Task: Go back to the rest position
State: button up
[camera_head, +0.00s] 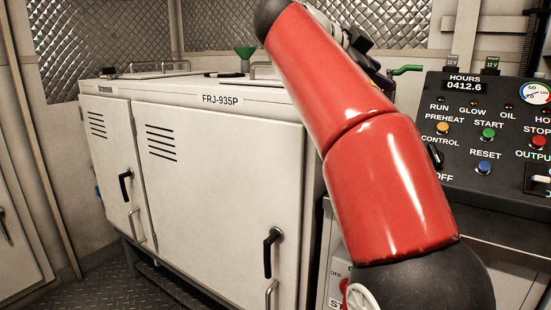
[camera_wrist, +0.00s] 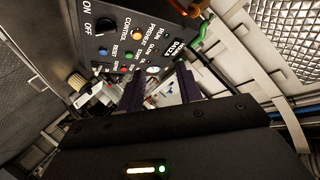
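My red arm (camera_head: 380,170) rises across the middle and right of the head view, in front of the white cabinet and the control panel. My gripper is mostly hidden behind the arm there. In the wrist view, the two dark fingers of my gripper (camera_wrist: 160,88) stand apart with a gap between them. I see nothing clearly held in the gap. The fingers point towards the area beside the control panel, which shows tilted in that view.
A white cabinet (camera_head: 215,180) marked FRJ-935P has closed doors with black handles. A black control panel (camera_head: 490,130) with buttons stands close to my arm on the right. A green funnel (camera_head: 244,53) and a green lever (camera_head: 405,70) stick up behind. Open floor shows at lower left.

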jog(key=s+d+f+n+y, duration=0.1)
jog(key=s+f+n+y, duration=0.1)
jog(key=f+n, duration=0.2)
jog(key=s+d+f+n+y, duration=0.1)
jog(key=s+f+n+y, duration=0.1)
jog(key=f, duration=0.4)
jog(key=s+d+f+n+y, duration=0.1)
jog(key=s+f+n+y, duration=0.1)
jog(key=s+f+n, duration=0.2)
jog(key=shift+s+d+f+n, duration=0.1)
jog(key=shift+s+f+n, duration=0.1)
jog(key=shift+f+n, duration=0.65)
jog(key=s+a+f+n+y, duration=0.2)
jog(key=s+f, duration=0.6)
jog(key=f, duration=0.4)
jog(key=s+a+f+n+g+y, duration=0.1)
jog(key=s+a+f+n+y, duration=0.2)
jog(key=s+f+n, duration=0.3)
jog(key=s+f+y, duration=0.1)
jog(key=s+f, duration=0.2)
jog(key=f, duration=0.3)
jog(key=shift+a, duration=0.25)
jog(key=shift+f, duration=0.1)
